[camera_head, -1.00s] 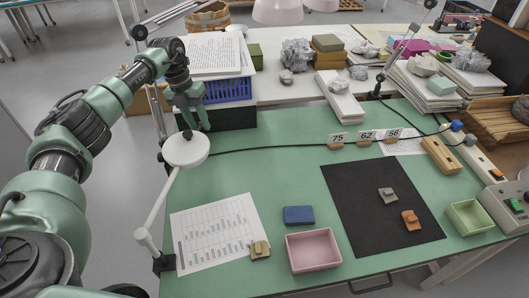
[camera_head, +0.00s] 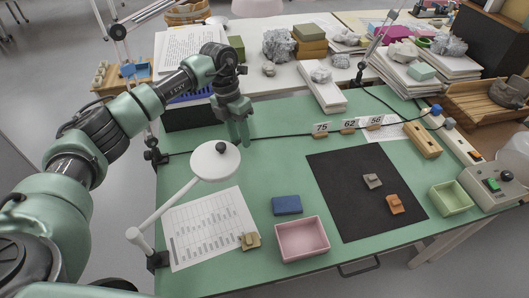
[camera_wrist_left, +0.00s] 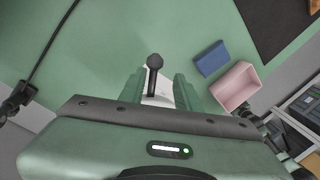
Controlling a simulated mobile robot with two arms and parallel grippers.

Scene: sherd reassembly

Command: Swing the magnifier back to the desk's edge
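The magnifier (camera_head: 210,163) is a white round head with a black knob (camera_head: 222,147), on a white arm clamped at the desk's left edge (camera_head: 157,261). Its head hangs over the green desk top, right of that edge. My left gripper (camera_head: 240,143) points down just behind and right of the head. In the left wrist view its two green fingers (camera_wrist_left: 158,82) stand apart, with the knob (camera_wrist_left: 154,60) showing in line with the gap. I cannot tell whether they touch the magnifier. My right gripper is not in view.
A printed sheet (camera_head: 205,225) lies below the magnifier arm. A blue block (camera_head: 287,205), a pink tray (camera_head: 302,240) and a black mat (camera_head: 345,205) with sherds lie to the right. A black cable (camera_head: 285,138) crosses the desk behind. The blue crate (camera_head: 190,97) stands back left.

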